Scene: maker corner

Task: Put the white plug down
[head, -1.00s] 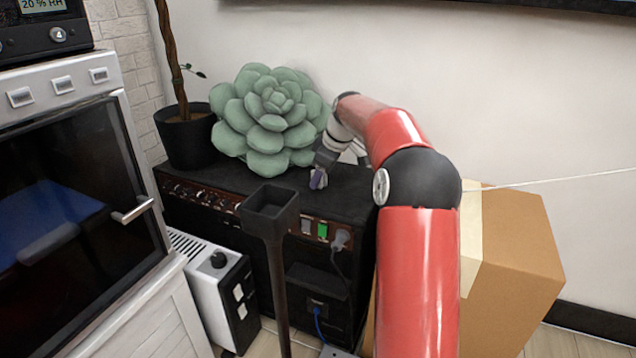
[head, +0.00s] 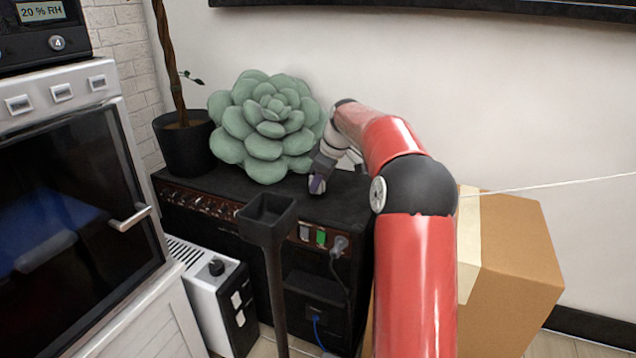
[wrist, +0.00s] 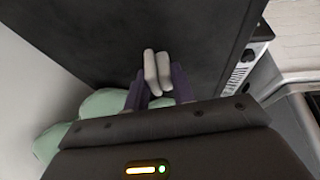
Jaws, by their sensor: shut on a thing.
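My gripper (head: 317,184) is low over the top of the black amplifier cabinet (head: 345,195), in front of the green succulent. In the wrist view, my gripper's purple fingers (wrist: 158,86) are closed around a small pale thing, the white plug (wrist: 151,72), which sticks out beyond them. The fingers partly cover it, and in the head view it is too small to make out clearly. I cannot tell whether the plug touches the cabinet top.
The succulent (head: 265,125) and a potted plant (head: 187,145) stand on the cabinet's left part. A black square-topped stand (head: 268,215) rises in front. A grey plug (head: 338,244) sits in the cabinet's front. A cardboard box (head: 515,260) is at right. The cabinet's front top is clear.

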